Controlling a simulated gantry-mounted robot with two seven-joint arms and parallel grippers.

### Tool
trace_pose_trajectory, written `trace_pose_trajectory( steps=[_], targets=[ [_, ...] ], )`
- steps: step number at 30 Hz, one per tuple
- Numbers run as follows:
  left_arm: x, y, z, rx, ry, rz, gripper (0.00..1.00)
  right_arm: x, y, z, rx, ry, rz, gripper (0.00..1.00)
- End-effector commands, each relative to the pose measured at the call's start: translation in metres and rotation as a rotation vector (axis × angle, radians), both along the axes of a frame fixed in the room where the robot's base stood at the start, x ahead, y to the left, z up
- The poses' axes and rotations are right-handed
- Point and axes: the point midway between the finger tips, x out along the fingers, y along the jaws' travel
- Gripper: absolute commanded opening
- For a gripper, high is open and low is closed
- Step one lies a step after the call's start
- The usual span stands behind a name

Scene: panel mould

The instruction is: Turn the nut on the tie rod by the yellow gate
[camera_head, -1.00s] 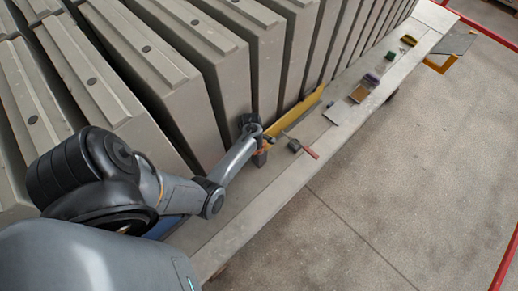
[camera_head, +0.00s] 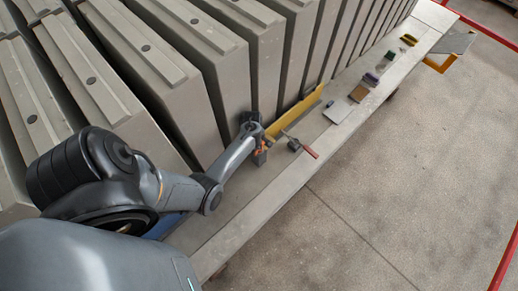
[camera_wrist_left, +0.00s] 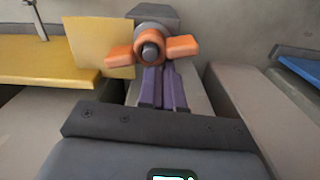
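The orange winged nut (camera_wrist_left: 150,50) sits on the grey end of the tie rod in the left wrist view. One wing points left and one right, the right one slightly higher. In the head view it is a small orange spot (camera_head: 262,148) by the near end of the yellow gate (camera_head: 298,115). The gate also shows at the left of the wrist view (camera_wrist_left: 50,60). My left gripper's purple fingers (camera_wrist_left: 161,72) are close together, with their tips just below the nut's hub. Whether anything is between them is hidden. My right gripper is not in view.
Grey panels (camera_head: 150,60) stand in a row along the ledge (camera_head: 275,185). A red-handled tool (camera_head: 302,148), a light plate (camera_head: 338,110) and several small items lie farther along the ledge. A blue piece (camera_wrist_left: 300,70) is at the wrist view's right. The floor beyond is clear.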

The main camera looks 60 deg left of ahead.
Motion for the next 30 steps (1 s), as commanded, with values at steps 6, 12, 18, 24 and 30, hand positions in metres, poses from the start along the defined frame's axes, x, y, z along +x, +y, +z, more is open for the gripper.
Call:
trace_pose_trajectory(
  steps=[6,12,18,24,30],
  targets=[
    [0.005,0.009,0.006,0.012,-0.014,-0.001,0.27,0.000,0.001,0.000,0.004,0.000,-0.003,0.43],
    [0.005,0.009,0.012,0.014,-0.015,0.001,0.27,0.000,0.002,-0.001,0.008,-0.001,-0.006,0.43],
    [0.005,0.005,0.035,0.008,-0.013,0.000,0.27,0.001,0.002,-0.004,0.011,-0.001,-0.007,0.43],
    [0.002,0.004,0.072,0.010,-0.009,0.001,0.27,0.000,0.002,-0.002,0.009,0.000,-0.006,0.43],
    [-0.001,0.001,0.096,0.006,-0.004,0.003,0.27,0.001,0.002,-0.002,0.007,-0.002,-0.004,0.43]
  ],
)
